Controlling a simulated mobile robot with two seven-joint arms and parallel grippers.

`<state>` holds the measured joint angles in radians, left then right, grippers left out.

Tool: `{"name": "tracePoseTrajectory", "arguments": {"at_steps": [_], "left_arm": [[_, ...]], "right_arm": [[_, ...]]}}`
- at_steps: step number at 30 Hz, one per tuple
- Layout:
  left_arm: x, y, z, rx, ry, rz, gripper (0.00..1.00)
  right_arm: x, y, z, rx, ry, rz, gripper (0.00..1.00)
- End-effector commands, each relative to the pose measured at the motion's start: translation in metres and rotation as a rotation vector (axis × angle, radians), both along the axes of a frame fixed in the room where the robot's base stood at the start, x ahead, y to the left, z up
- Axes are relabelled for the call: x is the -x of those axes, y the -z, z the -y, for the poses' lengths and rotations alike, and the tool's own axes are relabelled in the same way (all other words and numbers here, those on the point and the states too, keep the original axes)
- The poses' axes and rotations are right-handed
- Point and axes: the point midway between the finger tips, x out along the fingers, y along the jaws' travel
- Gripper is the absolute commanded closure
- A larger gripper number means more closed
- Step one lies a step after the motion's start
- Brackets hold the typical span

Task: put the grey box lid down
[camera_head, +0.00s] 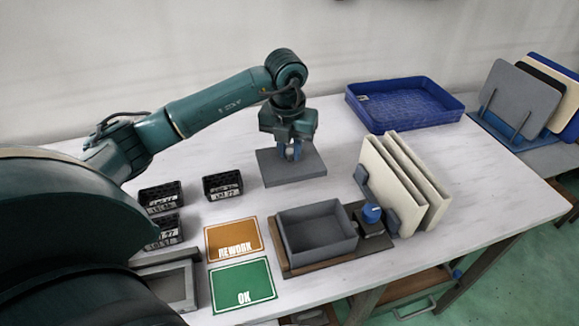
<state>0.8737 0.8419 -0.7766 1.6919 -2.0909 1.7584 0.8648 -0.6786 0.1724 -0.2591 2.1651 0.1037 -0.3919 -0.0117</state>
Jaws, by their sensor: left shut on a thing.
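The grey box lid (306,171) is a flat dark grey plate near the back middle of the table. My left gripper (291,152) points straight down over it and is shut on the lid's upper side. I cannot tell whether the lid touches the table or hangs just above it. The open grey box (329,248) stands on a brown board in front and to the right of the lid, and it looks empty. My right gripper is not in view.
Small black crates (222,186) stand left of the lid. An orange REWORK card (233,238) and a green OK card (242,284) lie in front. Cream panels (390,180) stand upright at right. A blue tray (405,103) is at the back. White table (335,150) is bare around the lid.

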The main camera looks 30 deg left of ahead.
Motion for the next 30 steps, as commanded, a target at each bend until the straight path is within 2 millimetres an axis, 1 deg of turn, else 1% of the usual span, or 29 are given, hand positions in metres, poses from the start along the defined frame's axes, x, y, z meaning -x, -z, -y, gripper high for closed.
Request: {"name": "tracePoseTrajectory", "arguments": {"at_steps": [1, 7, 13, 20, 24, 25, 30], "left_arm": [[0.0, 0.006, 0.0, -0.001, 0.0, -0.001, 1.0], [0.0, 0.022, 0.0, 0.001, 0.0, -0.002, 1.0], [0.0, 0.048, 0.0, 0.0, 0.0, -0.001, 1.0], [0.0, 0.05, 0.0, -0.001, 0.0, 0.001, 1.0], [0.0, 0.054, 0.0, -0.001, 0.0, 0.001, 1.0], [0.0, 0.053, 0.0, -0.001, 0.0, 0.001, 0.77], [0.0, 0.052, 0.0, 0.0, 0.0, 0.001, 0.63]], "right_arm": [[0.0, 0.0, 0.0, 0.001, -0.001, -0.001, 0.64], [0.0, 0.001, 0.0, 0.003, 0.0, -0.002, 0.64], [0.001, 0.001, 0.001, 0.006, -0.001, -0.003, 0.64], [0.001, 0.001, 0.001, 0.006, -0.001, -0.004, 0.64], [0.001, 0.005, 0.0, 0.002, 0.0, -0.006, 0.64], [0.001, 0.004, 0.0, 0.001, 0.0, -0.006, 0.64], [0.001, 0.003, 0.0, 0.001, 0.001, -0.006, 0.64]]}}
